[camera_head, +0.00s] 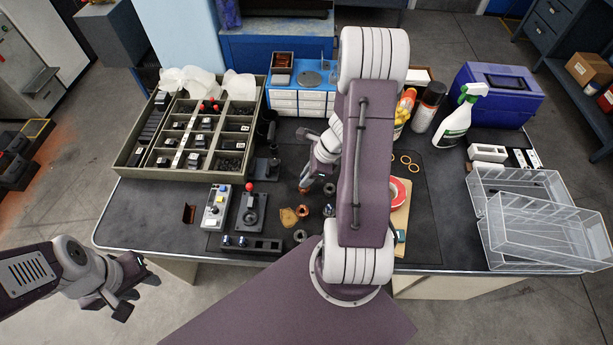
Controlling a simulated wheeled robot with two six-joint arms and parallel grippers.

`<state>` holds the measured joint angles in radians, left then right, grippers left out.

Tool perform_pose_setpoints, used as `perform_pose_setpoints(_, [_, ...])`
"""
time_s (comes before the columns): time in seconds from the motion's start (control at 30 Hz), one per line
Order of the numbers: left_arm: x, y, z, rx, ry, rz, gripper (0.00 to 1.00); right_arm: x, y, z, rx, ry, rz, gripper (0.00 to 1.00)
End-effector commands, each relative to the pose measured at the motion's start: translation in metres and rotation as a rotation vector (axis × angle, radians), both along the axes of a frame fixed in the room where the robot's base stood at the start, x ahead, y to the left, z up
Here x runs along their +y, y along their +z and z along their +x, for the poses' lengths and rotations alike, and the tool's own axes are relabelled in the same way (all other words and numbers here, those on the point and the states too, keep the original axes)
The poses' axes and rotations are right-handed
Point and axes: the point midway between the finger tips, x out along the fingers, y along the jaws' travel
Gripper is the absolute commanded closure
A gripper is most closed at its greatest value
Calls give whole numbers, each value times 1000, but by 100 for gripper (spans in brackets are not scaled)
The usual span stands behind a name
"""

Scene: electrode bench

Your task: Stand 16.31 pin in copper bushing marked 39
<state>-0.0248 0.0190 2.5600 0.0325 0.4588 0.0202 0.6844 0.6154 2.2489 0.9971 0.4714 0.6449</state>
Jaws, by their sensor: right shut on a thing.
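My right gripper (307,184) is over the middle of the dark mat, partly covered by my own arm. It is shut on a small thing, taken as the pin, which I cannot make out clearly. A copper-coloured piece shows right at its tips; I cannot tell whether they touch. A copper bushing (302,211) stands on the mat just below it in the picture. Dark grey rings (329,189) lie close by, to the right. The marks, including 39, are too small to read. My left gripper (137,295) is open and empty, off the table's front left edge.
A compartment tray (121,172) with dark parts stands at the back left. A control box (215,207) and a red-knobbed joystick (250,209) are left of the bushings. White-blue drawers (284,103) stand behind. A spray bottle (458,122) and clear bins (545,225) are at right.

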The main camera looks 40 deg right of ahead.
Motion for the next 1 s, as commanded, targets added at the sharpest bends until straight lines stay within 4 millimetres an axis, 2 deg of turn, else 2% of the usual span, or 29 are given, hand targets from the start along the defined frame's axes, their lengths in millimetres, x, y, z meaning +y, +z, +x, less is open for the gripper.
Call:
perform_pose_setpoints(0.67, [0, -17, 0, 0, 0, 0, 64, 0, -18, 0, 0, 0, 0, 100])
perform_pose_setpoints(0.97, [0, -17, 0, 0, 0, 0, 64, 0, -19, 0, 0, 0, 0, 100])
perform_pose_setpoints(1.0, [0, -17, 0, 0, 0, 0, 64, 0, -19, 0, 0, 0, 0, 73])
